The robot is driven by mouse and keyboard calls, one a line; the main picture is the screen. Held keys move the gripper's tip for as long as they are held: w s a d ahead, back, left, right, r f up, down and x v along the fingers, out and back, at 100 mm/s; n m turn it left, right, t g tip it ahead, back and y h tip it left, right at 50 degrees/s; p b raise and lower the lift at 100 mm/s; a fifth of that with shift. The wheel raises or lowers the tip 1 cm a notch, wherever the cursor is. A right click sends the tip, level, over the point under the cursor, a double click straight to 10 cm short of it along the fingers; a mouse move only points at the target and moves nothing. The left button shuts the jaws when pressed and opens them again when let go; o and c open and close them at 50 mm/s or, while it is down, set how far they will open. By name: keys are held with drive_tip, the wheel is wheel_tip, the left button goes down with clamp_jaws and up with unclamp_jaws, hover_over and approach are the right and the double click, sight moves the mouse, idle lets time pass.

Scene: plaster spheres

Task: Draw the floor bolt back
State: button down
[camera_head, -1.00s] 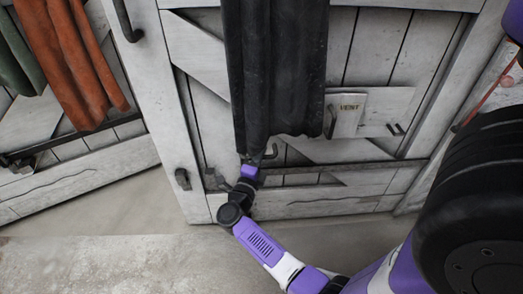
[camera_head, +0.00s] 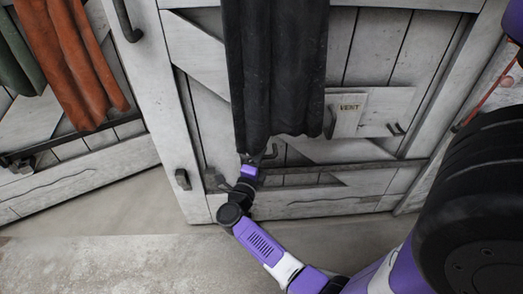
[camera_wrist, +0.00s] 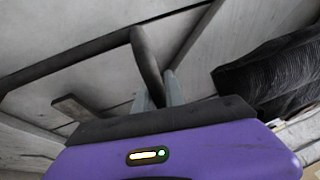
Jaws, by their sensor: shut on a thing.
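The pale plank door (camera_head: 340,210) stands in front of me. My gripper (camera_head: 265,160) is low at the door, just below the hem of a black hanging cloth. In the wrist view, the two grey fingers of my gripper (camera_wrist: 160,94) are shut on a dark curved bar, the bolt handle (camera_wrist: 147,60), which rises between them. The handle also shows in part in the head view (camera_head: 271,151) beside my gripper. The bolt's lower end and the floor under it are hidden by my arm and the gripper body.
The black cloth (camera_head: 275,75) hangs over the door above my gripper. Orange cloth (camera_head: 65,60) hangs on another door section at left. The floor (camera_head: 110,260) at lower left is clear.

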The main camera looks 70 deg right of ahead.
wheel_tip(320, 180, up, 6)
drive_tip(key=p, duration=0.5)
drive_tip(key=shift+f, duration=0.15)
drive_tip(key=c, duration=1.5)
unclamp_jaws()
drive_tip(key=shift+o, duration=0.5)
drive_tip(key=shift+a+f, duration=0.1)
drive_tip(key=a+f+p, duration=0.1)
drive_tip(key=a, duration=0.6)
drive_tip(key=shift+a+f, duration=0.15)
drive_tip(key=shift+a, duration=0.15)
